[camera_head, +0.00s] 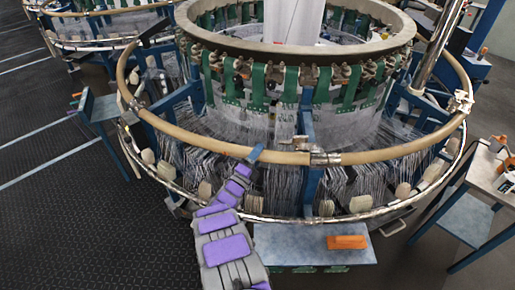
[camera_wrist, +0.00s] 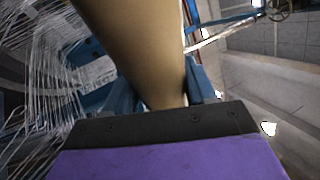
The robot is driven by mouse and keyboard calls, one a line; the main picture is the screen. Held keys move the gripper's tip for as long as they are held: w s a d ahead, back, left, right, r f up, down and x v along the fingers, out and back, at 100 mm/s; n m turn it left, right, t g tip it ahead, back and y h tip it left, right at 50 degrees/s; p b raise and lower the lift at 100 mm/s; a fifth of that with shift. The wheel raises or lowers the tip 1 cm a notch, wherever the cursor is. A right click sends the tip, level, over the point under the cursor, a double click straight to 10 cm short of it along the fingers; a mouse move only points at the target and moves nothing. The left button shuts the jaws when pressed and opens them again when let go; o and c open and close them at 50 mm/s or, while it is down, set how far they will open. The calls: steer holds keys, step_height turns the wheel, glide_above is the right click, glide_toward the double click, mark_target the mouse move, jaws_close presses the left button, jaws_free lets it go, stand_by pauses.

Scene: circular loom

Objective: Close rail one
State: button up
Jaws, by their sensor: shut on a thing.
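A tan curved rail (camera_head: 205,141) runs round the front of the circular loom (camera_head: 300,110) at mid height. It has a metal joint (camera_head: 322,157) right of centre and a metal latch (camera_head: 461,101) at the right. My purple and grey arm reaches up from the bottom, and my gripper (camera_head: 254,154) is at the rail, left of the joint. In the wrist view the rail (camera_wrist: 140,45) runs down between the blue fingers of my gripper (camera_wrist: 165,98), which are shut on it. The place of contact is partly hidden by the black wrist edge.
A silver lower ring (camera_head: 255,217) circles the loom below the rail. A blue step (camera_head: 300,250) with an orange block (camera_head: 347,242) stands in front. A table (camera_head: 490,180) is at the right, a small blue stand (camera_head: 103,108) at the left. Dark floor (camera_head: 90,220) at left is clear.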

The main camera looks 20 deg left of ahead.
steer(key=shift+s+d+f, duration=0.1)
steer(key=shift+d+f, duration=0.1)
steer(key=shift+f, duration=0.55)
steer(key=shift+s+f, duration=0.1)
steer(key=shift+f, duration=0.1)
steer(key=o, duration=1.1)
steer(key=shift+o, duration=0.7)
steer(key=shift+f, duration=0.15)
steer(key=shift+o, duration=0.8)
steer(key=shift+a, duration=0.1)
steer(key=shift+r, duration=0.2)
steer(key=shift+w+r, duration=0.15)
steer(key=shift+w, duration=0.05)
